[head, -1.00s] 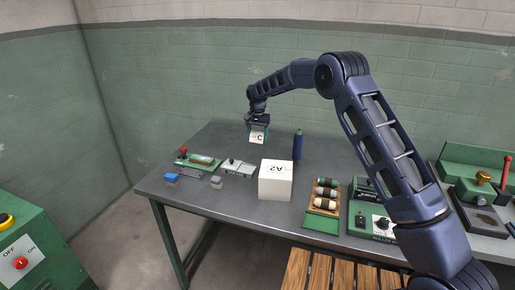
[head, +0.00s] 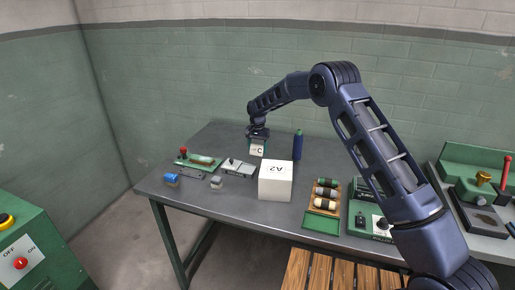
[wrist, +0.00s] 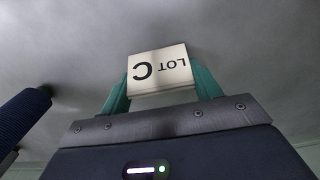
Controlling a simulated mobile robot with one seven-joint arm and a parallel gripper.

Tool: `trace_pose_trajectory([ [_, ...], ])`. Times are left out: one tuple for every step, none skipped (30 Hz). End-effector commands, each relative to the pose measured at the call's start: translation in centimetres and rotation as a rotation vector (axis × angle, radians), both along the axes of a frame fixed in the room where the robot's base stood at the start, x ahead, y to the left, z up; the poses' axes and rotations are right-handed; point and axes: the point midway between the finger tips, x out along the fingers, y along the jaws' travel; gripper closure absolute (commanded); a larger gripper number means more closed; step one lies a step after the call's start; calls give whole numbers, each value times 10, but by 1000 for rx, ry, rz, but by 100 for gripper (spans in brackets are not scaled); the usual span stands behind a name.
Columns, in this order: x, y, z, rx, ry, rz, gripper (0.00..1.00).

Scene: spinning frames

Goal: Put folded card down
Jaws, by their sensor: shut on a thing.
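The folded card (head: 256,151) is white with a black letter C, and in the wrist view the card (wrist: 159,71) reads "LOT C" upside down. My gripper (head: 257,142) is shut on the card, with a green finger at each side of it in the wrist view (wrist: 160,88). The card is over the back part of the grey table (head: 222,140), left of a blue bottle (head: 298,145). It is low, at or just above the tabletop; I cannot tell if it touches.
A white box marked A2 (head: 275,182) stands in front of the card. A grey device (head: 238,168) and a green device with a red knob (head: 197,160) lie to the left. A rack of spools (head: 325,195) is to the right. The table's back left is bare.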

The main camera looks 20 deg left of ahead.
Motion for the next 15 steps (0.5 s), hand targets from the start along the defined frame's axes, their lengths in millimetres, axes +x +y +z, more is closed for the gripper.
trace_pose_trajectory([
  [0, 0, -2, -1, 0, 0, 58],
  [0, 0, -2, -1, 0, 0, 58],
  [0, 0, -2, 0, 0, 0, 34],
  [0, 0, -2, 0, 0, 0, 28],
  [0, 0, -2, 0, 0, 0, 22],
  [0, 0, -2, 0, 0, 0, 16],
  [0, 0, -2, 0, 0, 0, 16],
  [0, 0, -2, 0, 0, 0, 16],
  [0, 0, -2, 0, 0, 0, 16],
  [0, 0, -2, 0, 0, 0, 16],
  [0, 0, -2, 0, 0, 0, 16],
  [0, 0, -2, 0, 0, 0, 16],
  [0, 0, -2, 0, 0, 0, 16],
  [0, 0, -2, 0, 0, 0, 16],
  [0, 0, -1, 0, 0, 0, 16],
])
